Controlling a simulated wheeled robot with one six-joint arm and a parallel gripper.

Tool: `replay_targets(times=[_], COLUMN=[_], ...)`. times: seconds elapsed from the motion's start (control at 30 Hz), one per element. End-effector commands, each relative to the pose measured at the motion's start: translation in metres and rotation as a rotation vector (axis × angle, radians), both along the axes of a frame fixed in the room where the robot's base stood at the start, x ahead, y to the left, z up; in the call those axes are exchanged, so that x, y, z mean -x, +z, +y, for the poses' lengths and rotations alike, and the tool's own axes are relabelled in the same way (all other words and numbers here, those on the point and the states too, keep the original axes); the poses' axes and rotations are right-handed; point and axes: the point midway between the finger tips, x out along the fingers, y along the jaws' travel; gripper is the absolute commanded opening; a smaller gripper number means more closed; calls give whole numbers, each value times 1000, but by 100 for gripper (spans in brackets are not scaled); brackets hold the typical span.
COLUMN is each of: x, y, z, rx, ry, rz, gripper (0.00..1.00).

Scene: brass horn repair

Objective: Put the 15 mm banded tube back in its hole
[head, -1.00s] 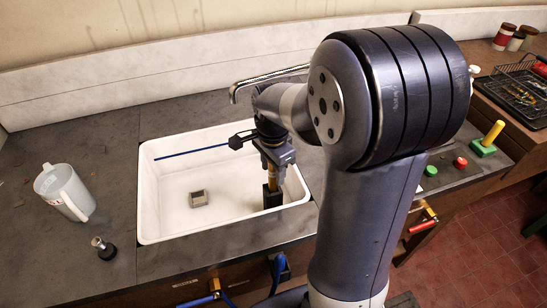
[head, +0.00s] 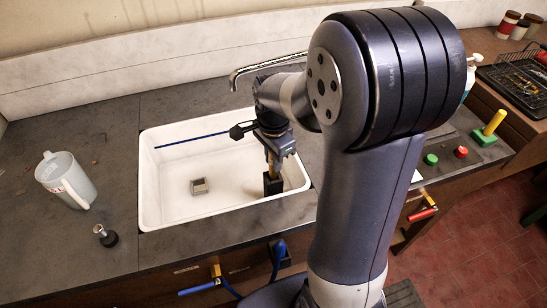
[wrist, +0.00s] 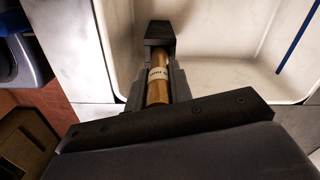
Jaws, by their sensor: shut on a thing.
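My gripper (head: 274,146) is over the right part of the white sink. In the wrist view its jaws (wrist: 158,88) are shut on a brass-coloured tube (wrist: 158,91) with a pale printed band. The tube also shows in the head view (head: 270,160), slanting slightly down below my gripper. Its far end meets a dark block (head: 272,185) in the sink, also seen in the wrist view (wrist: 159,34). I cannot tell whether the tube end is inside, touching or just in front of this block. No hole shows clearly, and the band's print is unreadable.
The white sink (head: 160,218) holds a small grey square piece (head: 199,187) and a blue rod (head: 190,141) at the back. A faucet (head: 270,64) hangs behind. A jug (head: 66,180) and a dark-based knob (head: 106,236) stand left. A green-based yellow peg (head: 493,123) stands right.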

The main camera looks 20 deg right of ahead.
Motion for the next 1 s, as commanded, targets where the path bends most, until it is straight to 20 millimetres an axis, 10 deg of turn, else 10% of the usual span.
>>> replay_targets(times=[1.0], x=[0], y=[52], z=[0], rx=[0], ry=[0], rz=[-2], gripper=[0])
